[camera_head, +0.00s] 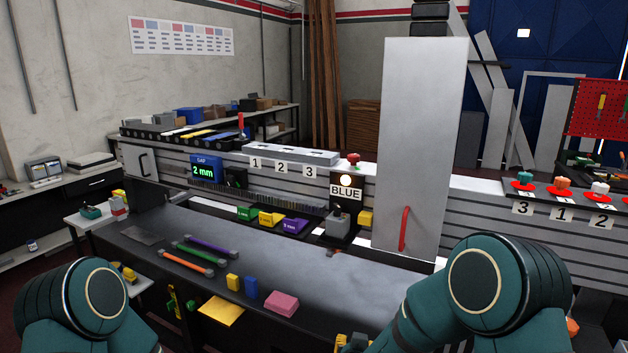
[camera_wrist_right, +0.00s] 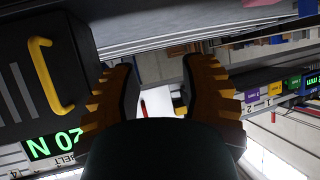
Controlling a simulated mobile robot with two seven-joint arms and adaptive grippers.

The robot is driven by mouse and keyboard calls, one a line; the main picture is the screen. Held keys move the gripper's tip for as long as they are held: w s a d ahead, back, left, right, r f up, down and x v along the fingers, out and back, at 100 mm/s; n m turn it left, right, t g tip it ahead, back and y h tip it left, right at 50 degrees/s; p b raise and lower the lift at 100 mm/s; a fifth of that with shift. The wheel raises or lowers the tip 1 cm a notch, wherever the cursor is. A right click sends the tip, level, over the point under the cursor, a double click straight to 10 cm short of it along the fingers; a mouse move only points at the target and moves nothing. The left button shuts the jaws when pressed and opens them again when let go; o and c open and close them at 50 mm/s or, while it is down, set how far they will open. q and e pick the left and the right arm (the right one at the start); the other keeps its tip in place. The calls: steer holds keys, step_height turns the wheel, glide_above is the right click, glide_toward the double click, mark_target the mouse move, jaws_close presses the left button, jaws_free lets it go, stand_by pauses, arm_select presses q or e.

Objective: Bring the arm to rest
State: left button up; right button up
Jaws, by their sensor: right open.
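My right gripper (camera_wrist_right: 160,78) shows in the right wrist view with two orange-yellow toothed fingers spread apart. Nothing is held between them; only distant background shows in the gap. In the head view my right arm enters at the lower right, and only a bit of its yellow fingers shows at the bottom edge, short of the table. My left arm enters at the lower left. Small yellow and green parts near the table's front edge seem to be my left gripper (camera_head: 181,302); its jaws are too small to read.
The dark table (camera_head: 330,268) holds orange, green and purple bars, yellow and blue blocks, a pink block (camera_head: 282,303) and a yellow sheet (camera_head: 221,310). A tall grey panel (camera_head: 424,140) with a red handle stands behind. A black box with a yellow handle (camera_wrist_right: 48,75) is left of my right fingers.

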steer(key=s+f+g+y, duration=0.2)
steer(key=s+f, duration=0.3)
steer(key=s, duration=0.3)
steer(key=s+f+g+y, duration=0.2)
steer(key=s+f+g, duration=0.3)
steer(key=s, duration=0.3)
steer(key=s+f+n+g+y, duration=0.1)
steer(key=s+f+g+y, duration=0.1)
steer(key=s+f, duration=0.3)
steer(key=s+g, duration=0.1)
steer(key=s, duration=0.2)
steer(key=shift+s, duration=0.25)
steer(key=shift+w+f, duration=0.1)
